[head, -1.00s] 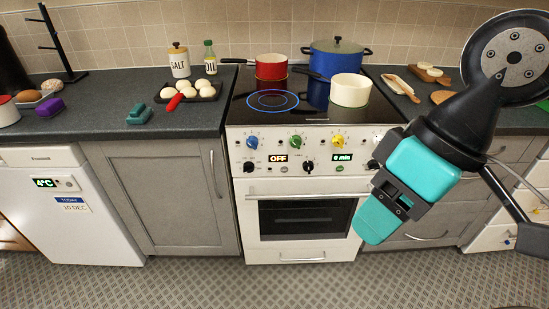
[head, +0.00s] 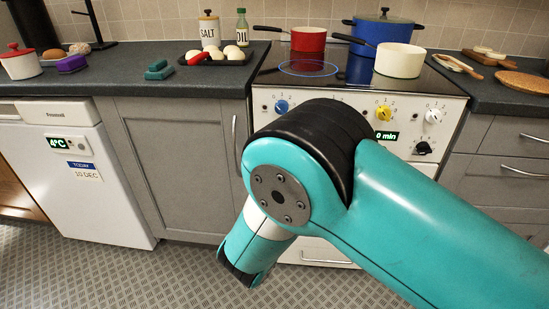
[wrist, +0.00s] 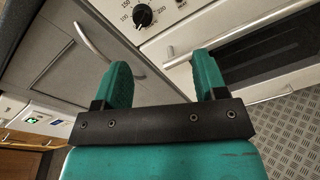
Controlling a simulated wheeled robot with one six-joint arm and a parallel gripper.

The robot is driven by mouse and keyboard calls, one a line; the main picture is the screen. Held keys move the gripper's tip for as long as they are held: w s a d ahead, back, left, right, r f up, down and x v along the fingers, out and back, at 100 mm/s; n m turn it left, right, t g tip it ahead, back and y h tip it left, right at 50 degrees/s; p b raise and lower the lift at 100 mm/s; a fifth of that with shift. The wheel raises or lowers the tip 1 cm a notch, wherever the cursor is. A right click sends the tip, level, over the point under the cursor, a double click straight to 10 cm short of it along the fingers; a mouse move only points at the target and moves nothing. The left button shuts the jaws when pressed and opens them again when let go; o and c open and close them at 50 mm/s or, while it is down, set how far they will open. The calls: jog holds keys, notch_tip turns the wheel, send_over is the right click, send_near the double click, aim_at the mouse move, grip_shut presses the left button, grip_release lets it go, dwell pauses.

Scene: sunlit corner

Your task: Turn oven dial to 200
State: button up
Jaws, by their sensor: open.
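The white oven (head: 360,108) stands in the middle of the head view, its front largely covered by my arm. In the wrist view a black dial (wrist: 143,15) with numbers around it, 100 and 200 among them, shows at the top on the oven's panel (wrist: 190,12). Its exact pointer setting is too small to read. My gripper (wrist: 161,63) is open and empty, with its two green fingers apart below the dial and not touching it. In the head view the dial and the fingers are hidden by my arm.
The oven's door handle (wrist: 235,33) runs across to the right of the fingers. A grey cabinet handle (wrist: 97,43) is close to the left finger. A red pot (head: 308,40), blue pot (head: 383,30) and cream pan (head: 400,61) stand on the hob. Patterned floor (head: 180,270) is clear.

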jog(key=w+a+n, duration=0.1)
jog(key=w, duration=0.4)
jog(key=w+a+f+n+y+b, duration=0.1)
jog(key=w, duration=0.4)
jog(key=w+a+n+t, duration=0.1)
jog(key=w, duration=0.5)
jog(key=shift+f, duration=0.4)
jog(key=shift+a, duration=0.1)
jog(key=c, duration=0.9)
